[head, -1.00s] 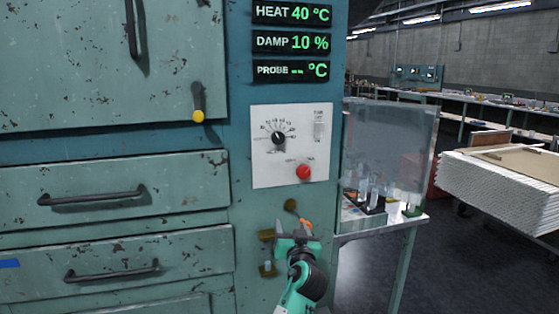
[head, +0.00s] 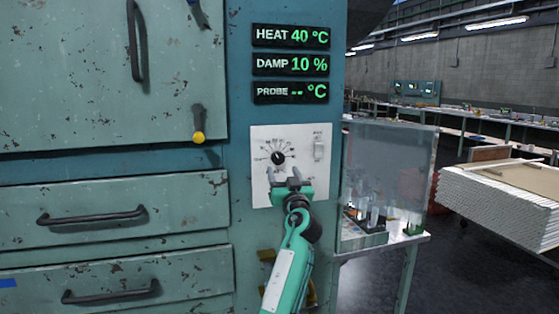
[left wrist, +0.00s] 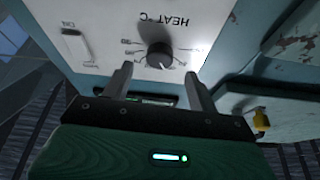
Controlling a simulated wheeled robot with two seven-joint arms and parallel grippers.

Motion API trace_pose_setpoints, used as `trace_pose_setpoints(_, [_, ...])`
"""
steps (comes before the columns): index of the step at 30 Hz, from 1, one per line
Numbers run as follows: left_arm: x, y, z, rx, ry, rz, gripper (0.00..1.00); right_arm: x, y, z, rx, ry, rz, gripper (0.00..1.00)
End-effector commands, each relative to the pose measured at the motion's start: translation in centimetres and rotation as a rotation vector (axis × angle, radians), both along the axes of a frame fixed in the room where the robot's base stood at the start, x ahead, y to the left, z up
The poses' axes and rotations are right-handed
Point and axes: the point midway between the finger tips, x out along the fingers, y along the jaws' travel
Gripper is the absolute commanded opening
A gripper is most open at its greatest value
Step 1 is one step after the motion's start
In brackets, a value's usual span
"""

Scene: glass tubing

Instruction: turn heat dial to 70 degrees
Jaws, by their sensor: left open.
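The heat dial (head: 278,157) is a black round knob with a scale around it on a white control panel (head: 262,192). It also shows in the left wrist view (left wrist: 159,56), next to the upside-down "HEAT °C" print. The heat readout (head: 291,37) shows 40 °C. My left gripper (head: 283,177) is open and empty, just below the dial in the head view. In the left wrist view its two fingers (left wrist: 160,80) are spread, with the dial beyond and between them, apart from both. The red button is hidden behind the gripper. My right gripper is not in view.
A switch (head: 319,150) sits at the panel's right. Damp (head: 291,64) and probe (head: 291,92) readouts are above. A yellow-tipped lever (head: 198,136) hangs left of the panel. Drawer handles (head: 92,215) stick out at lower left. A side table (head: 385,245) with glassware stands right.

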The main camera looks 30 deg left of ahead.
Motion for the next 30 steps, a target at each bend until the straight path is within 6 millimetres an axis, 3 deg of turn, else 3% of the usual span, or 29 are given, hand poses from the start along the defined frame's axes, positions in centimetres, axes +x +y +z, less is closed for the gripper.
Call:
trace_pose_setpoints(3, [1.5, 1.7, 1.2, 0.001, 0.001, 0.002, 0.59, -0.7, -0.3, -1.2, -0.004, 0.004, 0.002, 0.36])
trace_pose_setpoints(9, [3.0, 3.3, 1.9, 0.000, 0.000, -0.001, 0.59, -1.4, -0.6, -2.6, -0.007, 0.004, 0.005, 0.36])
trace_pose_setpoints(21, [3.5, 3.8, 2.1, -0.001, 0.000, -0.001, 0.59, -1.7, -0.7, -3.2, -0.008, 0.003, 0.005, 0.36])
trace_pose_setpoints(28, [3.5, 3.8, 2.0, -0.001, 0.000, -0.001, 0.16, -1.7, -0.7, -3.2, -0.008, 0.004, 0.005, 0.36])
trace_pose_setpoints(30, [3.4, 3.8, 2.0, -0.001, 0.000, -0.001, 0.15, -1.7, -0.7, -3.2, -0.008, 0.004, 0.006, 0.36])
